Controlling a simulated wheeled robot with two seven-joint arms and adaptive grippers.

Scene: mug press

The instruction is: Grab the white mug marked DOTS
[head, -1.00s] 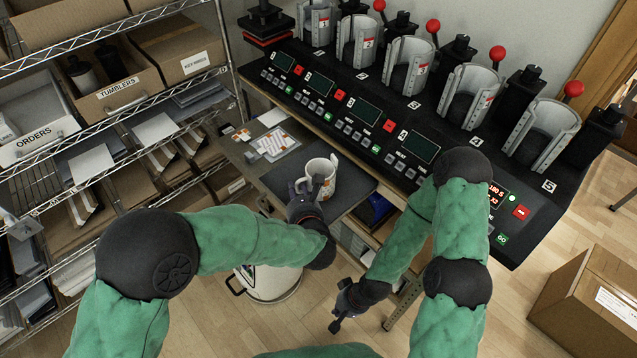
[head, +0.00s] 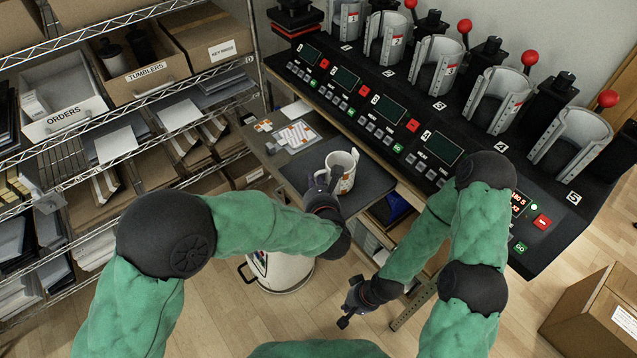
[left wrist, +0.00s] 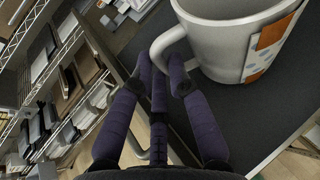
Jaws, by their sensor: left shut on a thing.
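The white mug (head: 347,160) is upright at the dark mat (head: 375,181) on the small table below the presses. My left gripper (head: 325,184) is at the mug's near left side. In the left wrist view its dark fingers (left wrist: 164,72) are shut on the mug's handle. I cannot tell whether the mug's base touches the mat. My right gripper (head: 345,321) hangs low over the floor, away from the mug; its finger opening is unclear.
A black press bank (head: 430,130) with several mug presses and red-knobbed levers stands behind and right of the mat. A wire shelf (head: 120,115) fills the left. A white bucket (head: 283,270) stands below my left arm.

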